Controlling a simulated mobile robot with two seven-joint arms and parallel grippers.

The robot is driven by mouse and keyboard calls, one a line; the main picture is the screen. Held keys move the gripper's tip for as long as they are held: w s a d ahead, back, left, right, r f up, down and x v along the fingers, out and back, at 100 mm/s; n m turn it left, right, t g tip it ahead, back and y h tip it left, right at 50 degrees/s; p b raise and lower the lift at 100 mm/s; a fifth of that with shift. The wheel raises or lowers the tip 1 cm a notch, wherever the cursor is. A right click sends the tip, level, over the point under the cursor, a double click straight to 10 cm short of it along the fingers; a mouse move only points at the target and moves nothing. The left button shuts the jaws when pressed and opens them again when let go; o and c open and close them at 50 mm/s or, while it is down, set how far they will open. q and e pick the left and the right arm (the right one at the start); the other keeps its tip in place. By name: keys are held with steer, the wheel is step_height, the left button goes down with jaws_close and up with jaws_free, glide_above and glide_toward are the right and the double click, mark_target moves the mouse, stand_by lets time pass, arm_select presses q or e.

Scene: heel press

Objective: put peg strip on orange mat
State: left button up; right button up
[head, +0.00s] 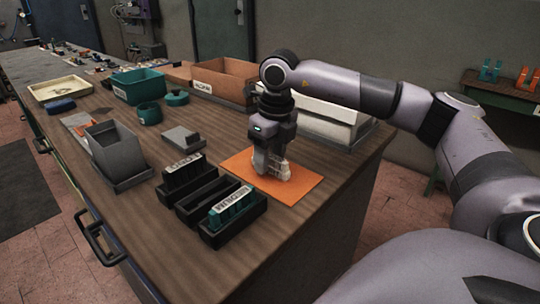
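The orange mat (304,186) lies flat near the right end of the wooden bench. My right gripper (272,174) points straight down over the mat's left-middle part, its fingertips at or just above the surface. The fingers look close together, but whether they grip anything is unclear. I cannot make out a peg strip for certain; anything under the fingers is hidden. A teal labelled strip (232,208) stands in a black holder (240,228) in front of the mat. A black labelled strip (185,172) stands in another black holder beside it. My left gripper is not in view.
A grey box (115,150) and a small grey block (181,139) stand to the left. Teal bin (139,86), cardboard box (222,83) and white box (328,121) stand behind. The bench's front right corner is clear.

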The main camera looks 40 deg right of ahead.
mark_target(275, 158)
steer(key=shift+r, duration=0.3)
step_height(275, 158, up, 12)
steer(key=s+p, duration=0.1)
steer(key=shift+s+f, duration=0.2)
stand_by(0.4)
